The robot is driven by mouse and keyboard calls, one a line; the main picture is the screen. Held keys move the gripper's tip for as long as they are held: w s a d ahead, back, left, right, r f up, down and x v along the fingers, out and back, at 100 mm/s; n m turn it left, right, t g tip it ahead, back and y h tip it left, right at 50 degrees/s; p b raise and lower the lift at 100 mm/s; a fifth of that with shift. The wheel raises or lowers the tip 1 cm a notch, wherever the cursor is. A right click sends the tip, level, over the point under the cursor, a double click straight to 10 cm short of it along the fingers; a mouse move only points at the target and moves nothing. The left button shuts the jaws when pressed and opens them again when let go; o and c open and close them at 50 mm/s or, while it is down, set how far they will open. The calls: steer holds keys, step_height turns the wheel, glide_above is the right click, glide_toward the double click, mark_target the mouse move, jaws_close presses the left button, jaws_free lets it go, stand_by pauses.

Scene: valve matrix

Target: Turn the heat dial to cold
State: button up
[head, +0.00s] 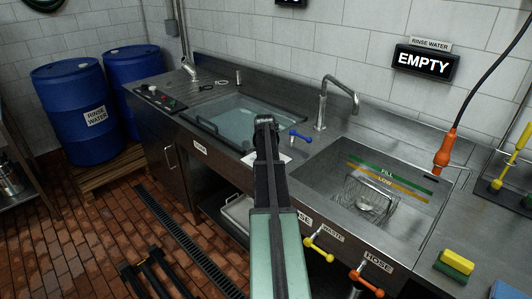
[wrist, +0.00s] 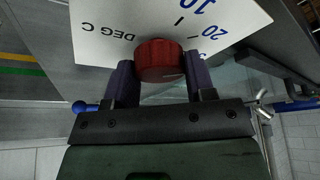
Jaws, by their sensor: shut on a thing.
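The red heat dial (wrist: 159,60) shows in the wrist view, in front of a white scale plate (wrist: 110,20) marked "DEG C", 10 and 20, which appears upside down. A faint line shows on the dial's face, but I cannot tell exactly which mark it points at. My gripper (wrist: 160,82) has one dark finger on each side of the dial and is shut on it. In the head view my own arm hides the dial and gripper; a small part of the white plate (head: 283,157) shows behind it.
A water-filled sink (head: 240,118) with a blue-handled valve (head: 300,136) lies behind my arm. To the right is a sink with a wire basket (head: 368,201), below an "EMPTY" sign (head: 426,64). Yellow (head: 319,243) and orange (head: 366,283) valve handles stick out in front.

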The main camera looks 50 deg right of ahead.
steer(key=n+t+y, duration=0.1)
steer(key=n, duration=0.3)
steer(key=shift+d+n, duration=0.1)
steer(key=shift+n, duration=0.2)
steer(key=shift+s+n+t+y, duration=0.15)
steer(key=shift+n+y, duration=0.3)
steer(key=shift+n, duration=0.5)
steer(key=shift+w+n+t+y, duration=0.1)
steer(key=shift+n+t+y, duration=0.25)
steer(key=shift+n, duration=0.6)
steer(key=o, duration=0.9)
steer(key=p+v, duration=1)
steer(key=v, duration=0.1)
steer(key=shift+d, duration=0.1)
